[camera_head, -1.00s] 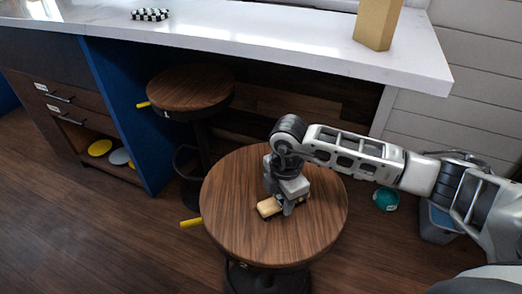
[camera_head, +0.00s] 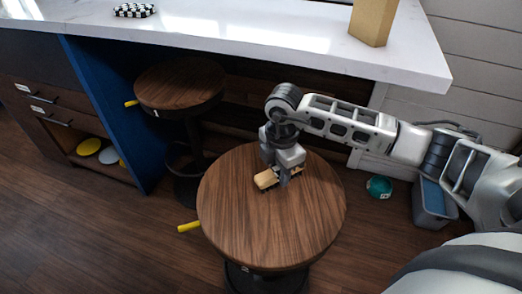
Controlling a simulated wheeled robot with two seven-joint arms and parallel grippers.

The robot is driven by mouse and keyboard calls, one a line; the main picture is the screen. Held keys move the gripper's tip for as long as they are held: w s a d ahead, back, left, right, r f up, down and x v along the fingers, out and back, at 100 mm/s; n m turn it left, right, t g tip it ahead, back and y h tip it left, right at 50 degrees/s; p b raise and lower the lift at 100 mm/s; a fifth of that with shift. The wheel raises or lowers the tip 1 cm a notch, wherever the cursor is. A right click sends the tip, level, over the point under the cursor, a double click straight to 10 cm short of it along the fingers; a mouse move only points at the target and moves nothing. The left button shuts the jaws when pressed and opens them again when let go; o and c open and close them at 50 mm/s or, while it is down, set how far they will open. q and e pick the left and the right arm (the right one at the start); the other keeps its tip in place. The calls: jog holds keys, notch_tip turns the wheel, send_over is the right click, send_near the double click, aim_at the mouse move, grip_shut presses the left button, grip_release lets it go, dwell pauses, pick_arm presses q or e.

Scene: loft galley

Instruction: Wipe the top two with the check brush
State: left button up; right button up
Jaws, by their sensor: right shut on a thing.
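My right gripper (camera_head: 283,180) is shut on a tan block-shaped brush (camera_head: 265,179). It holds the brush down at the near round wooden stool top (camera_head: 270,225), a little behind the middle of the seat. The brush looks in contact with the wood, and the gripper hides part of it. A second round wooden stool top (camera_head: 180,85) stands farther back to the left, with a small white tag on its rim. A black-and-white check block (camera_head: 134,10), perhaps a brush, lies on the white counter, away from my gripper. My left gripper is not in view.
The white counter (camera_head: 250,45) overhangs the far stool, with a tan box (camera_head: 374,20) on it. Yellow handles stick out left of both stools. A grey bin (camera_head: 432,203) and a teal round thing (camera_head: 379,187) are on the floor at right. Open floor lies at front left.

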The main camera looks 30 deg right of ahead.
jog(key=shift+r+p, duration=1.7)
jog(key=shift+r, duration=0.65)
